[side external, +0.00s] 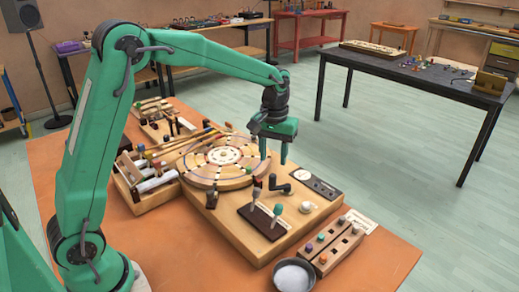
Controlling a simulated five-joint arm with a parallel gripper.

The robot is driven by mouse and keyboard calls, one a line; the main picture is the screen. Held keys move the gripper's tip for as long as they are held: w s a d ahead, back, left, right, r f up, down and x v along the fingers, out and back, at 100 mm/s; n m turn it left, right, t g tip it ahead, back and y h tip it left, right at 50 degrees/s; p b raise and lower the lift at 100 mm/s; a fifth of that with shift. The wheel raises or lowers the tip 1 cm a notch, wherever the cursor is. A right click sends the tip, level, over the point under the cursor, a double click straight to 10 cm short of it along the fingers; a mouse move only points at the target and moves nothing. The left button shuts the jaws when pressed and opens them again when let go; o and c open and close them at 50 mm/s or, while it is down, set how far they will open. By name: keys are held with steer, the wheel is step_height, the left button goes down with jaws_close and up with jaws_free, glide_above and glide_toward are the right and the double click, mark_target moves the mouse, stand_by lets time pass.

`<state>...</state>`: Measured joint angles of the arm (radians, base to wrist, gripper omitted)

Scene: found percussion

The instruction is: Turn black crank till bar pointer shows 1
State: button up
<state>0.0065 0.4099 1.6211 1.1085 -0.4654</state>
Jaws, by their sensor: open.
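The black crank (281,188) stands on the wooden base board, at its right part, with a short upright handle at its left end. Beside it, to the right, lies a dark plate with pale markings (315,184). The markings are too small to read, and I cannot make out the bar pointer or its reading. My green gripper (274,158) hangs above and behind the crank, over the right edge of the round wooden disc (205,178). Its two fingers point down and are apart, with nothing visible between them. It does not appear to touch the crank.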

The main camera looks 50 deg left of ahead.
mark_target(273, 175)
steer(key=m, duration=1.3)
steer(key=shift+f, duration=0.1)
steer(key=m, duration=0.5)
steer(key=shift+w, duration=0.1)
steer(key=shift+f, duration=0.2)
steer(key=shift+f, duration=3.75)
jaws_close()
